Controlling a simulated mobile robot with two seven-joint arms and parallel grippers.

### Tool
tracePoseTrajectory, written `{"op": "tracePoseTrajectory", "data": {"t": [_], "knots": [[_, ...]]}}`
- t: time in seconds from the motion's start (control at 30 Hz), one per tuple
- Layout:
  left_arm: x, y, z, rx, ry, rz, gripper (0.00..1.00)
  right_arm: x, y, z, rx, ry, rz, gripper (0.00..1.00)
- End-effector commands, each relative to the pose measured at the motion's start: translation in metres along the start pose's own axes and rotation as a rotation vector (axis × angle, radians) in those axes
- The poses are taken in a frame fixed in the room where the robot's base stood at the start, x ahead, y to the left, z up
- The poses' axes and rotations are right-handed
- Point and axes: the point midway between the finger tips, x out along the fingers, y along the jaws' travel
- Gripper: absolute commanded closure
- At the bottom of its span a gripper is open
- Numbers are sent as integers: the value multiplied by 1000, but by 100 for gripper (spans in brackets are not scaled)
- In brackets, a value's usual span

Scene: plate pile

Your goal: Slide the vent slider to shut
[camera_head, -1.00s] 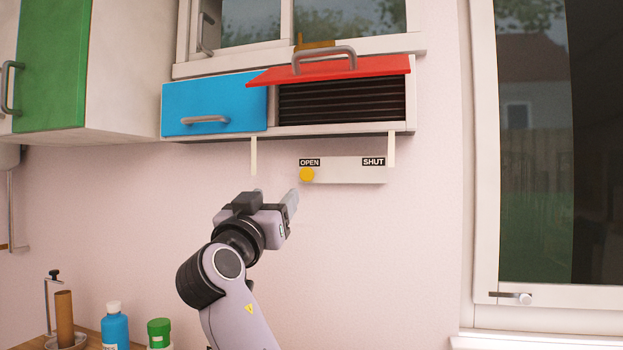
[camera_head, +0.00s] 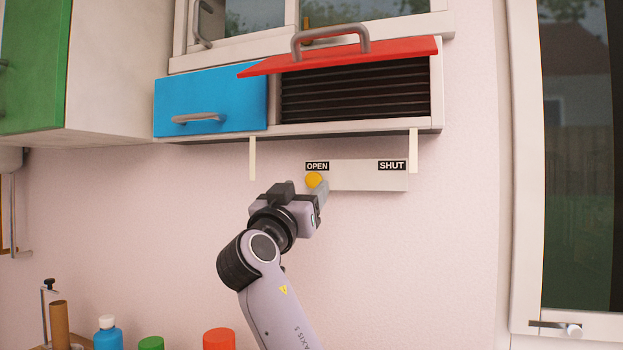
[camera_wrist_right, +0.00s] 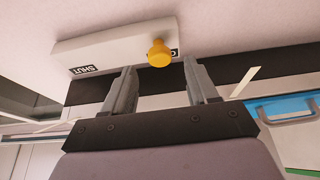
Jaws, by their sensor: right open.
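The vent slider is a yellow knob (camera_head: 314,180) on a pale wall bar (camera_head: 360,176) labelled OPEN at the left and SHUT at the right. The knob sits at the OPEN end. My right gripper (camera_head: 322,190) is just below and in front of the knob in the head view and partly overlaps it. In the right wrist view the two fingers (camera_wrist_right: 160,82) are apart, and the knob (camera_wrist_right: 159,54) shows beyond the tips, between them. The gap between them looks empty, and I cannot tell whether a finger touches the knob. My left gripper is not in view.
Above the bar is a vent with dark slats (camera_head: 355,90) under a raised red flap (camera_head: 345,56). A blue flap (camera_head: 210,105) is beside it. Pale strips hang at both sides of the bar. Bottles (camera_head: 108,333) stand low at the left. The wall around the bar is clear.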

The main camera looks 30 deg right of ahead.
Motion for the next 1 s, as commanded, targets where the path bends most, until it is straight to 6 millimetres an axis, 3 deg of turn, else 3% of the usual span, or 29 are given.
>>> {"op": "tracePoseTrajectory", "data": {"t": [0.1, 0.23, 0.6, 0.77, 0.8, 1.0], "knots": [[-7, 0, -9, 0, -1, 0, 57, 21, 1, -3, -2, -1, 2, 42], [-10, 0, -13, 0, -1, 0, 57, 35, 0, -2, -2, -1, 1, 42], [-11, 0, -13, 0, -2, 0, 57, 41, 0, 0, 1, -1, 0, 42], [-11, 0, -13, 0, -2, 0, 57, 40, 0, 0, 1, -1, 0, 94], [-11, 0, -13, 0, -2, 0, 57, 40, 0, 0, 1, -1, 0, 100], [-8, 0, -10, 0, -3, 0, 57, 40, 5, 2, 3, -2, 0, 100]]}}
